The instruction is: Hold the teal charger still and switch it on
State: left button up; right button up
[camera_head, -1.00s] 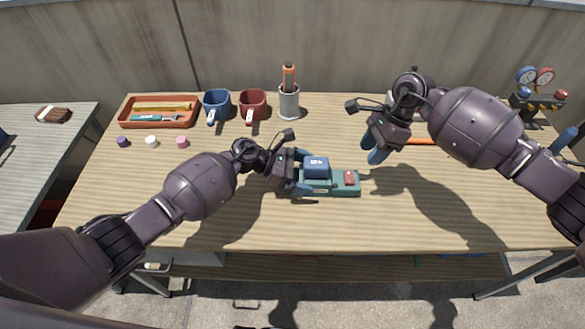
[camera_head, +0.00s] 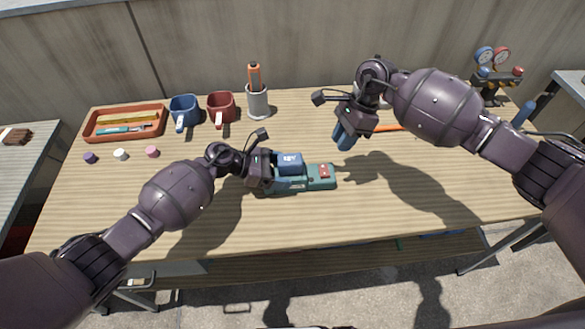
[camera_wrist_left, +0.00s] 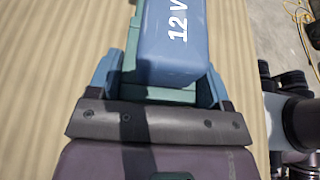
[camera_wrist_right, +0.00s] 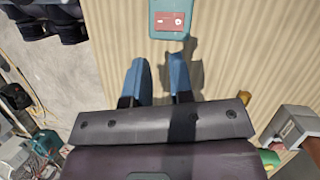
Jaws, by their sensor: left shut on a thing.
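The teal charger (camera_head: 312,184) lies on the table with a blue 12 V battery (camera_head: 290,162) seated on its left part and a red switch (camera_head: 324,171) near its right end. My left gripper (camera_head: 268,176) is shut on the charger's left end, its blue fingers on either side in the left wrist view (camera_wrist_left: 160,78). My right gripper (camera_head: 345,136) is empty above the table, behind and right of the charger. Its fingers point down with a narrow gap between them in the right wrist view (camera_wrist_right: 159,80). That view also shows the charger's switch end (camera_wrist_right: 170,22) ahead of the fingertips.
Several small caps lie at the left. A gauge set (camera_head: 493,70) stands back right. The front is clear.

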jog(key=shift+t+h, duration=0.4)
jog(key=a+r, duration=0.1)
jog(key=r, duration=0.1)
jog(key=w+a+r, duration=0.1)
jog(key=a+r, duration=0.1)
jog(key=shift+w+a, duration=0.15)
grip_shut()
jog(key=m+h, duration=0.1)
jog(key=m, duration=0.5)
jog(key=s+r+m+h, duration=0.1)
jog(key=m, duration=0.6)
jog(key=m+h, duration=0.1)
jog(key=m, duration=0.6)
jog(key=shift+s+a+r, duration=0.2)
jog(key=shift+s+r, duration=0.1)
jog(key=shift+s, duration=0.1)
